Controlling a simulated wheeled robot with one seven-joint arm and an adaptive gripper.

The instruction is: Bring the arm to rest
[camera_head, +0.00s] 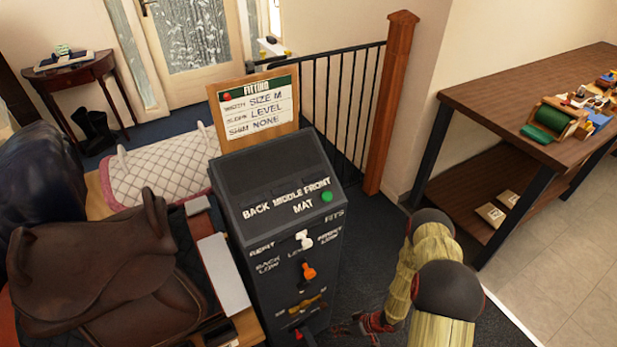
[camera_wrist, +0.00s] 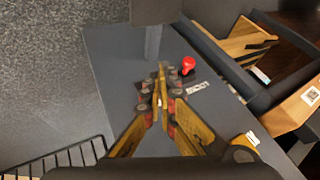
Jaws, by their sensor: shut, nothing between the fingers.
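My arm (camera_head: 428,255) hangs at the lower right of the console in the head view, with pale yellow-green links and dark round joints. My gripper (camera_head: 365,325) shows low in that view, beside the console's right side and near the bottom edge. In the wrist view my gripper (camera_wrist: 160,92) has its two yellow-brown fingers closed together, with nothing between them. Behind the fingertips is a grey panel face with a red knob (camera_wrist: 188,65). The fingers appear apart from the knob, but the exact gap is hard to tell.
The dark console (camera_head: 275,180) carries a green light (camera_head: 327,196), a white knob (camera_head: 304,239) and an orange knob (camera_head: 308,271). A brown saddle (camera_head: 90,265) is left of it. A railing (camera_head: 345,105) stands behind, and a workbench (camera_head: 490,105) is at right. Floor is open between.

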